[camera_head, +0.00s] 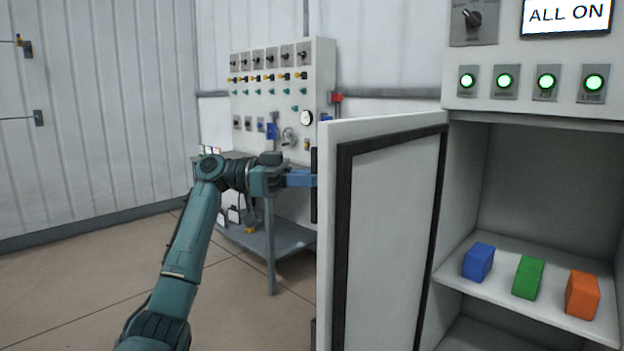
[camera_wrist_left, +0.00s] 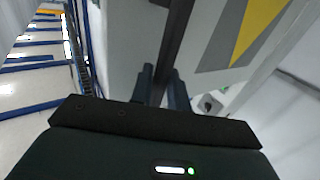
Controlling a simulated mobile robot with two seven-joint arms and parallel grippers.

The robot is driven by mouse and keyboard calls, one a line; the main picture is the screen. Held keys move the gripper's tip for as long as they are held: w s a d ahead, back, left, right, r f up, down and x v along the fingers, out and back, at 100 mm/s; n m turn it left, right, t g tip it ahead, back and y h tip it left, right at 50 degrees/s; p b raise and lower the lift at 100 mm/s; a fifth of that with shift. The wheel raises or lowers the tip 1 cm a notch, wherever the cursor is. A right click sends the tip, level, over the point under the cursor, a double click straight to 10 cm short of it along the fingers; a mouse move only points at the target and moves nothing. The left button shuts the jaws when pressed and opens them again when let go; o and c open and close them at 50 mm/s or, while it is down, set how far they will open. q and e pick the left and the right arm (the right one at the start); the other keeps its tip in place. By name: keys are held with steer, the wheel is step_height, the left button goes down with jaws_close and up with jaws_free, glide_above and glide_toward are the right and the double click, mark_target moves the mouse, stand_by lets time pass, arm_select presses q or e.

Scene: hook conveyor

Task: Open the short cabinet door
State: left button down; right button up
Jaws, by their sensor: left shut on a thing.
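The short cabinet door (camera_head: 392,215) stands wide open, swung out to the left of the cabinet, its inner face with a dark rectangular seal toward me. Its dark vertical handle (camera_head: 315,188) shows at the door's outer left edge. My left gripper (camera_head: 304,179) reaches the handle from the left and is shut on it. In the left wrist view the two fingers (camera_wrist_left: 163,88) close around the dark handle bar (camera_wrist_left: 178,38). The door's outer face there carries a grey and yellow marking. My right gripper is not in view.
The open cabinet (camera_head: 545,185) holds a blue block (camera_head: 478,262), a green block (camera_head: 528,278) and an orange block (camera_head: 582,295) on its shelf. Green lights and an "ALL ON" screen (camera_head: 567,15) sit above. A control panel (camera_head: 283,100) and a grey table (camera_head: 270,238) stand behind my left arm.

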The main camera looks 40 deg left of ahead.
arm_select(q)
steer(key=c, duration=1.4)
jaws_free()
steer(key=shift+w, duration=0.15)
steer(key=shift+c, duration=0.2)
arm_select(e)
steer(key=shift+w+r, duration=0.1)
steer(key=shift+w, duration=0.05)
arm_select(q)
steer(key=b+v, duration=0.1)
steer(key=v, duration=1.2)
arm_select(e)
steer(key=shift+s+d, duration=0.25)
